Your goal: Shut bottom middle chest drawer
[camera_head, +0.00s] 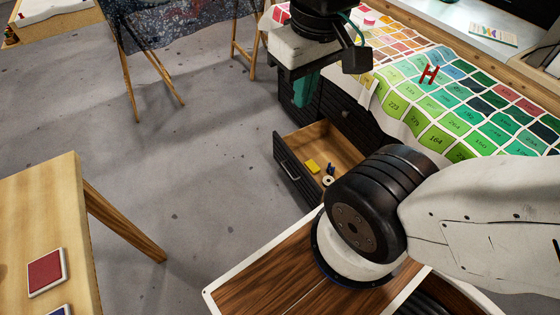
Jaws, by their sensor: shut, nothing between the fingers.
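A black chest (311,108) stands under a cloth-covered top right of centre. One low drawer (287,157) is pulled open. Its dark front has a metal handle and faces the lower left. Its wooden inside holds a yellow block (312,166) and some small items, among them a white ring (327,180). My arm covers the drawer's right end. My gripper (305,92) points down above and behind the open drawer, near the chest's face. Its teal fingers are together and hold nothing. I cannot tell whether they touch the chest.
A cloth with numbered colour swatches (440,100) drapes over the chest, with a red H-shaped piece (428,75) on it. A wooden table (40,220) stands at lower left. Easel legs (150,70) stand at the back. Grey floor (190,160) left of the drawer is clear.

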